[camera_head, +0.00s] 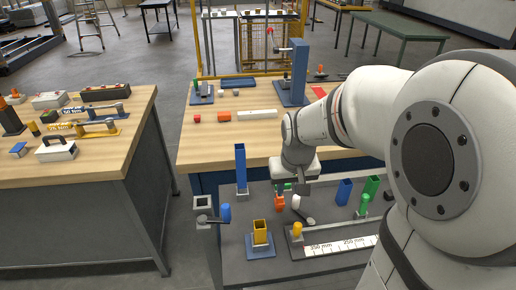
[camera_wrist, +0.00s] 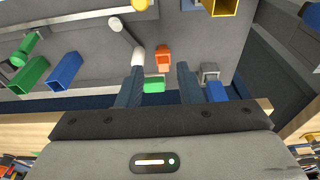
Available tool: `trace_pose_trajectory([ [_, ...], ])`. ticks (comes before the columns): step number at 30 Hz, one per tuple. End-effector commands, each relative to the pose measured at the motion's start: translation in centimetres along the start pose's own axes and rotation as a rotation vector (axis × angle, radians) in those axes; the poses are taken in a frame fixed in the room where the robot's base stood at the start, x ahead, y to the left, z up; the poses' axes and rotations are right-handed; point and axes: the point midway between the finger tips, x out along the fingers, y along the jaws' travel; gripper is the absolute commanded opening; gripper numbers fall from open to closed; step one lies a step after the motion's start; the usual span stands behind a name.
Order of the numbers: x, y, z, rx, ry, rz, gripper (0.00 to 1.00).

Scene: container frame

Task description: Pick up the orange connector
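The orange connector (camera_head: 279,202) stands on the dark grey panel just below my gripper (camera_head: 292,186) in the head view. It also shows in the wrist view, where the orange connector (camera_wrist: 163,57) is just past the tips and between the lines of the two fingers. My gripper (camera_wrist: 158,78) is open, with its dark fingers apart and no contact with the connector visible. A green piece (camera_wrist: 154,85) shows between the fingers in the wrist view; I cannot tell its depth. The gripper partly hides the area behind the connector in the head view.
A white-tipped grey cylinder (camera_head: 299,205) lies close right of the connector. A blue post (camera_head: 240,168), a yellow holder (camera_head: 260,233), a blue tube (camera_head: 344,191) and a green tube (camera_head: 371,187) stand around. The wooden table (camera_head: 205,150) lies behind.

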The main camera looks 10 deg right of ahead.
Motion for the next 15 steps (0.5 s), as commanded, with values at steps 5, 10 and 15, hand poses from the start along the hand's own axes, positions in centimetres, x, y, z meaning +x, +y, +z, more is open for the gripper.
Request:
trace_pose_trajectory([
  [5, 5.1, -0.1, -3.6, -0.001, -0.031, -0.001, 0.33],
  [10, 7.7, -0.1, -5.1, -0.002, -0.040, -0.001, 0.33],
  [15, 9.4, -0.1, -5.4, -0.002, -0.044, -0.001, 0.33],
])
